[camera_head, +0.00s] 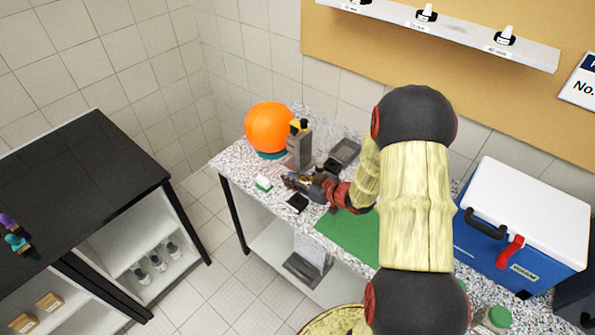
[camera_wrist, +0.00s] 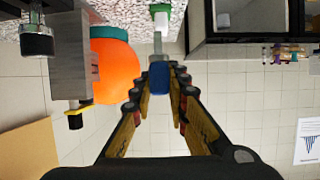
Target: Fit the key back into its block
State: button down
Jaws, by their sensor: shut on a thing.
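The key shows in the wrist view as a blue handle (camera_wrist: 159,76) with a thin grey shaft pointing away from my gripper. My gripper (camera_wrist: 159,88) is shut on the blue handle. In the head view my gripper (camera_head: 291,181) is over the left part of the speckled worktop, pointing left; the key is too small to make out clearly there. I cannot tell for certain which thing is the key's block. A small black block (camera_head: 297,203) lies just below the gripper in the picture. A small white and green piece (camera_head: 264,184) lies left of it, beyond the key's tip.
A grey upright post (camera_head: 299,147) with a yellow and black top stands close behind my gripper, beside an orange ball (camera_head: 269,127). A grey tray (camera_head: 345,151) is behind. A green mat (camera_head: 350,235) and a blue cooler box (camera_head: 520,230) are to the right.

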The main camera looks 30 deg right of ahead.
jog(key=shift+s+d+r, duration=0.15)
jog(key=shift+s+d, duration=0.05)
jog(key=shift+d, duration=0.2)
jog(key=shift+s+d+r, duration=0.15)
jog(key=shift+d, duration=0.25)
jog(key=shift+s, duration=0.1)
jog(key=shift+f+b, duration=1.7)
jog(key=shift+f, duration=1.2)
jog(key=shift+f+b, duration=0.75)
jog(key=shift+f, duration=0.95)
jog(key=c, duration=1.7)
grip_release()
jog(key=shift+o, duration=0.2)
jog(key=v, duration=1.2)
